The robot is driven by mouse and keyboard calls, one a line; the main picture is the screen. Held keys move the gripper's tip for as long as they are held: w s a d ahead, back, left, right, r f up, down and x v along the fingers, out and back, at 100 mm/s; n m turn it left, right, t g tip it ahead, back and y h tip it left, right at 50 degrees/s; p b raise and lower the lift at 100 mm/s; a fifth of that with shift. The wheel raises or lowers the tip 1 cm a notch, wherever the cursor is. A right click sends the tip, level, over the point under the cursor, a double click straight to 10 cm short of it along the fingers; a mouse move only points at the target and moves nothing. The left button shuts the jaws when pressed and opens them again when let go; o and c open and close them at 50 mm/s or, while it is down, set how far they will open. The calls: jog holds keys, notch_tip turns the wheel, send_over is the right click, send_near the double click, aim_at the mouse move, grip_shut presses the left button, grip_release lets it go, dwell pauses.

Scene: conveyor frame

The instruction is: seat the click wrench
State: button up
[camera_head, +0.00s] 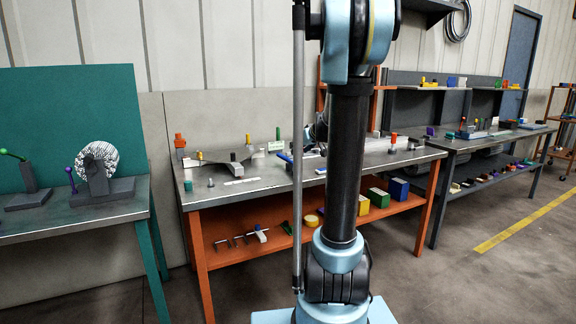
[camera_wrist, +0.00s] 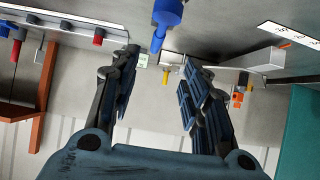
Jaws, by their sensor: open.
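A blue tool (camera_wrist: 166,14) with a thick rounded body and a thinner end shows at the top of the wrist view; it may be the click wrench, but I cannot tell for sure. In the head view a small blue bar (camera_head: 284,157) lies on the orange-legged bench (camera_head: 215,195), beside my arm. My gripper (camera_wrist: 158,62) is open, its dark fingers spread wide with nothing held between them. The blue tool lies beyond the fingertips, apart from them as far as I can see. In the head view my arm hides most of the gripper.
A grey block (camera_wrist: 262,59), an orange fitting (camera_wrist: 237,99) and a yellow peg (camera_wrist: 165,78) stand near the gripper. Red-ended pegs (camera_wrist: 98,37) are on the other side. The lower shelf (camera_head: 340,216) holds coloured boxes. A teal bench (camera_head: 85,212) stands at left.

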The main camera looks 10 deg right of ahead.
send_near(288, 158)
jog(key=x, duration=0.5)
jog(key=shift+w+a, duration=0.15)
jog(key=shift+w, duration=0.1)
jog(key=shift+d+x, duration=0.2)
jog(key=shift+x, duration=2.5)
grip_shut()
